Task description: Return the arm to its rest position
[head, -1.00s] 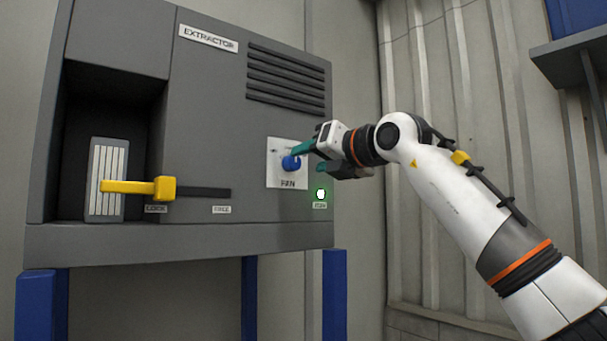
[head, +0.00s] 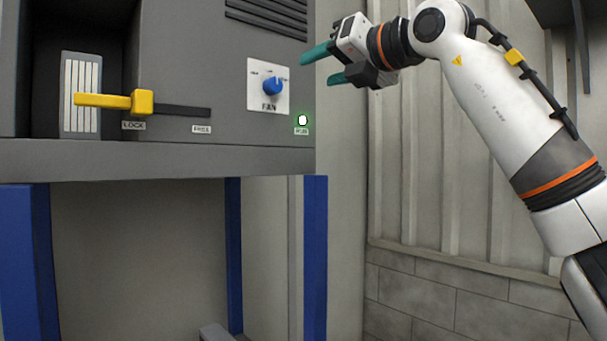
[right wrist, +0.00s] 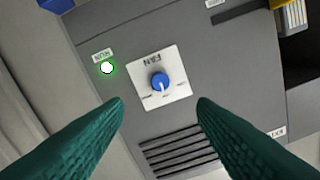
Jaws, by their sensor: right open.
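My right gripper (head: 322,66) is open and empty, with teal fingers, to the right of the fan knob and apart from it. The blue fan knob (head: 272,85) sits on a white plate on the grey extractor cabinet (head: 185,60). In the right wrist view the knob (right wrist: 159,82) shows between and beyond the two spread fingers, with nothing between the fingertips. My white right arm (head: 500,90) comes in from the right, raised. My left gripper is in neither view.
A green run lamp (head: 302,120) is lit below the knob. A yellow lever (head: 140,102) stands at the LOCK end of its slot, in front of a filter (head: 80,95). Blue legs (head: 314,250) hold up the cabinet. A ribbed wall (head: 430,170) stands behind my arm.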

